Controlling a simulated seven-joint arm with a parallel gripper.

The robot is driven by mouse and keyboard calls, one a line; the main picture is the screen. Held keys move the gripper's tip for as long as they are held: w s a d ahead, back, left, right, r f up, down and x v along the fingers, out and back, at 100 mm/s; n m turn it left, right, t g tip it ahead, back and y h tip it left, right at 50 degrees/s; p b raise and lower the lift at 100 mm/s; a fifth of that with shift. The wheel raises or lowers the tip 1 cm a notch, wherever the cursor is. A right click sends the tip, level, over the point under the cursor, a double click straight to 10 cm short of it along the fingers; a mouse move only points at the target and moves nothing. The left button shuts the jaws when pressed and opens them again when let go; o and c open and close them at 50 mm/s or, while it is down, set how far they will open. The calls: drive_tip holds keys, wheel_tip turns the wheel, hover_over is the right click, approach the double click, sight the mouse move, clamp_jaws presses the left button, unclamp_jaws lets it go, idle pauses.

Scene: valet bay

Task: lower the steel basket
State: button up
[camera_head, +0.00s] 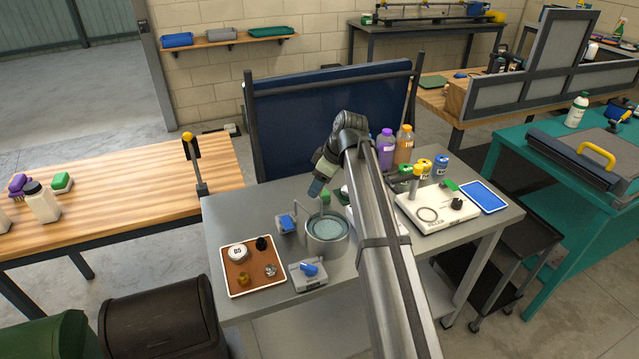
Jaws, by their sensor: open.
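A round steel vessel (327,247) stands on the grey metal table, with a teal surface inside it. A thin upright post with a green top (325,198) rises at its back rim. I cannot make out a separate steel basket; it may be the vessel or something inside it. My gripper (315,189) is above and slightly left of the vessel, close to the green top, pointing down. It is open with nothing visible between the jaws. Whether it touches the green top is unclear.
A blue-topped grey device (287,223) stands left of the vessel, another (308,271) in front. A brown tray (254,281) holds small parts at front left. My arm hides the table right of the vessel. Bottles (386,150) and a white device (436,208) stand farther right.

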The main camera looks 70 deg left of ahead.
drive_tip(key=shift+f, duration=0.1)
drive_tip(key=shift+c, duration=0.4)
clamp_jaws()
